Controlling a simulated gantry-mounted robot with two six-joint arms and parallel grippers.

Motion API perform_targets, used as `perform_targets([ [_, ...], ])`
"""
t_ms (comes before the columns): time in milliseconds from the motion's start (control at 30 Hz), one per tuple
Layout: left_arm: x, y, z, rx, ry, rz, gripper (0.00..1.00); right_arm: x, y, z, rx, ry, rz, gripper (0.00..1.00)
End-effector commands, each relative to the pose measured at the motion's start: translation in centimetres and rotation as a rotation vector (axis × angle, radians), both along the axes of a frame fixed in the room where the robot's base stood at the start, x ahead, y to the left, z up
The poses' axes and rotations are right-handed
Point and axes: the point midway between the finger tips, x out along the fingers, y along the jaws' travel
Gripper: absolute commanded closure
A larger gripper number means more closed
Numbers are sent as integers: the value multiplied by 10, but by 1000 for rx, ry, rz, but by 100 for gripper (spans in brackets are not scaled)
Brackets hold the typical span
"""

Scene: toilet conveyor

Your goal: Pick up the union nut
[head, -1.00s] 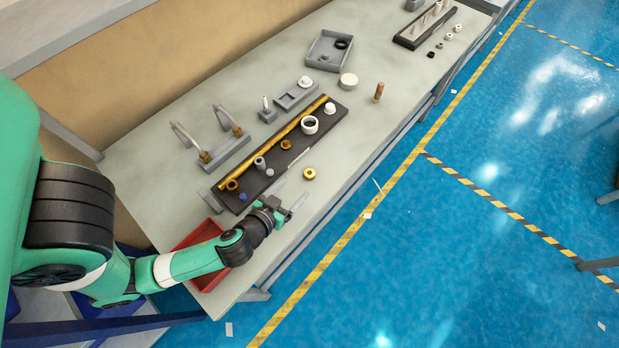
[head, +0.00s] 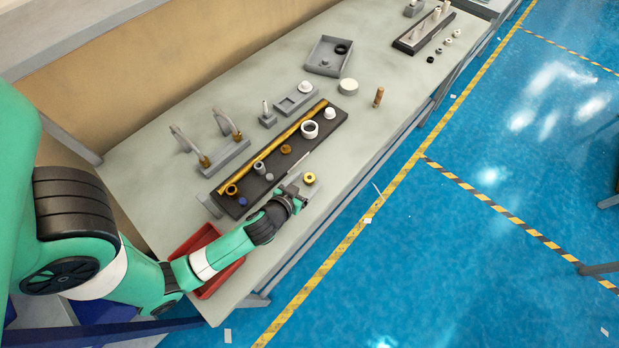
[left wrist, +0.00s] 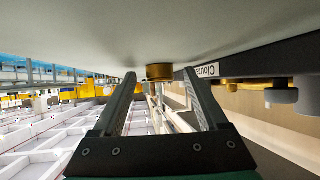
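A brass ring-shaped nut (head: 309,178), which looks like the union nut, lies on the grey table just beside the dark tray's front edge. My left gripper (head: 294,191) is low over the table, just short of this nut on its near-left side. In the left wrist view, which looks upside down, the nut (left wrist: 159,72) appears beyond and between the two spread fingertips (left wrist: 159,80). The left gripper is open and empty, apart from the nut. My right gripper is in neither view.
The dark tray (head: 322,137) holds a long brass bar (head: 290,138), a white ring (head: 310,129), other brass pieces (head: 286,149) and small parts. A red bin (head: 206,285) stands near my arm. A wooden peg (head: 379,97) stands right of the tray.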

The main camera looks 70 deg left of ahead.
Motion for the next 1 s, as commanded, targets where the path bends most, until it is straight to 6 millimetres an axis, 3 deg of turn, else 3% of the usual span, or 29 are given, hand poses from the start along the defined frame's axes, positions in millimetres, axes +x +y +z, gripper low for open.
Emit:
perform_targets([
  [67,0,0,0,0,0,0,40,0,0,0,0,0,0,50],
  [400,0,0,0,0,0,0,100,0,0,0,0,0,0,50],
  [767,0,0,4,1,-1,0,100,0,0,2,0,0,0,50],
  [1000,0,0,37,1,-3,0,100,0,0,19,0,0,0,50],
])
